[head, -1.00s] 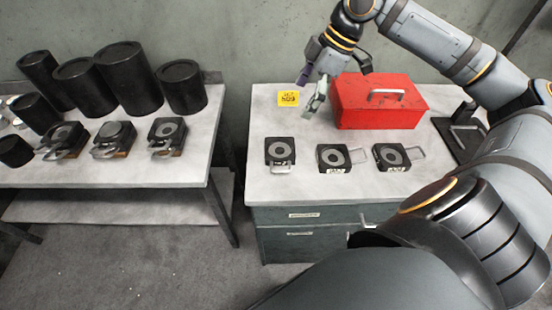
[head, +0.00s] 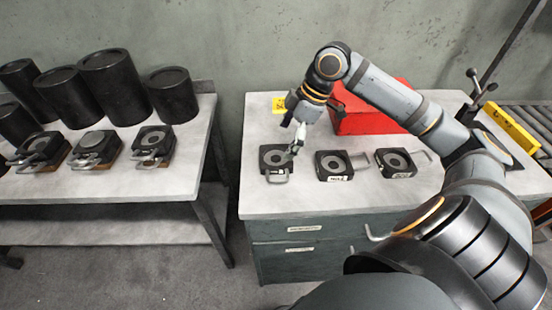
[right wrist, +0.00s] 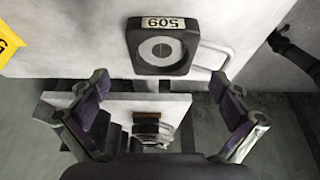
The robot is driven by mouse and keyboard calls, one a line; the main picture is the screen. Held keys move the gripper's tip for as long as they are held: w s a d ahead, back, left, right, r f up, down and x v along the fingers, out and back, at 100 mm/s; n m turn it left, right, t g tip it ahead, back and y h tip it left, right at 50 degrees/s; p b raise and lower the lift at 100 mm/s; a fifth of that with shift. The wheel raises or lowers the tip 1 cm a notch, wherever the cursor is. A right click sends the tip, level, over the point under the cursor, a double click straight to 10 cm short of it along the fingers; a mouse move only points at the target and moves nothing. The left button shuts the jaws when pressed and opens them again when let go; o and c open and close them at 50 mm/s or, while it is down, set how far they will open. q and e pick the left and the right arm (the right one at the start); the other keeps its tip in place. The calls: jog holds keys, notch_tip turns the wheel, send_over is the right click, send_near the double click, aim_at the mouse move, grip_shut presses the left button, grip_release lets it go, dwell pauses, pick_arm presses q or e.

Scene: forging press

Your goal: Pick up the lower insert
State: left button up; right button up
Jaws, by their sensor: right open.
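Three black square inserts with grey ring faces and metal handles lie in a row on the white bench top: a left one (head: 277,160), a middle one (head: 336,165) and a right one (head: 396,162). Which one is the lower insert, I cannot tell. My right gripper (head: 294,148) is open over the left insert's right side and partly covers it in the head view. In the right wrist view one insert (right wrist: 160,47) with a pale number tag and a handle shows ahead of the spread fingers (right wrist: 160,98), with nothing between them. My left gripper is not in view.
A red toolbox (head: 368,115) stands behind the inserts, partly hidden by my right arm. A yellow card (head: 279,104) lies at the back. The left table (head: 190,180) holds black cylinders (head: 114,87) and more handled blocks (head: 152,146). A yellow bar (head: 512,128) is at right.

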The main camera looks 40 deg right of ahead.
aim_at(274, 159)
jog(key=shift+x, duration=2.6)
jog(key=shift+r, duration=0.1)
jog(key=c, duration=1.7)
jog(key=shift+o, duration=0.2)
jog(key=shift+r, duration=0.1)
